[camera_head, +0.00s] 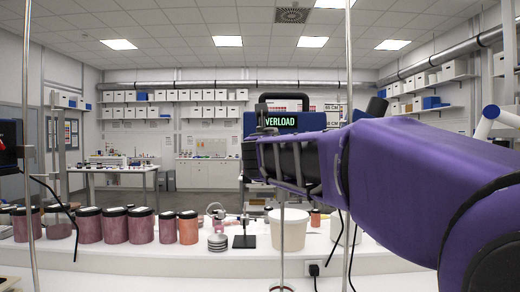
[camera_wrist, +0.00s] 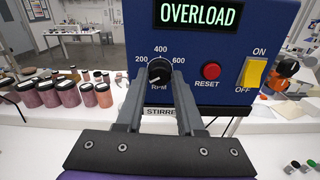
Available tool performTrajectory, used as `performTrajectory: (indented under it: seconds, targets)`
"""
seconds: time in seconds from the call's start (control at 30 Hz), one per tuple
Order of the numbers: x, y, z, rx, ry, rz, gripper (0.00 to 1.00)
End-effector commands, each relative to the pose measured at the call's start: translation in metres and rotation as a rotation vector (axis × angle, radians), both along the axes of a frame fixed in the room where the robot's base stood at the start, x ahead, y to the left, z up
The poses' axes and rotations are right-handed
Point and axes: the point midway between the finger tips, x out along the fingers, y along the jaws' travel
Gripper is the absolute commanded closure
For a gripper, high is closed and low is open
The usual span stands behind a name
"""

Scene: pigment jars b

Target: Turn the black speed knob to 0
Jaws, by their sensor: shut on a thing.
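The black speed knob (camera_wrist: 160,72) is on the blue front panel of the stirrer (camera_wrist: 215,50), above the letters RPM. Its light pointer mark seems to point to the lower left. The marks 200, 400 and 600 show around it; no 0 mark can be seen near my fingers. My gripper (camera_wrist: 160,80) is shut on the knob, one finger on each side. In the head view my purple arm and gripper (camera_head: 255,158) reach the stirrer (camera_head: 310,122) and hide most of its panel, including the knob.
The stirrer's display (camera_wrist: 199,14) reads OVERLOAD. Right of the knob are a red RESET button (camera_wrist: 211,71) and a yellow ON/OFF switch (camera_wrist: 252,73). A pale bucket (camera_head: 289,230) stands below the stirrer. Several pigment jars (camera_head: 115,226) line the bench at left.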

Motion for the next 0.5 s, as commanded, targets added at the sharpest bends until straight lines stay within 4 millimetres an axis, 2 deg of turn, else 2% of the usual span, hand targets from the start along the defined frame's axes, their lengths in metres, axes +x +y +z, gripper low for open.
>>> performTrajectory:
  seconds: [0.03,0.37,0.4,0.5]
  targets:
    - [-0.0012,0.0002,0.0060,-0.004,-0.009,0.001,1.00]
    - [-0.0012,0.0000,0.0059,-0.005,-0.010,0.000,1.00]
    - [-0.0012,0.0000,0.0059,-0.005,-0.009,0.001,0.60]
    - [-0.0009,0.0000,0.0045,-0.005,-0.007,0.001,0.42]
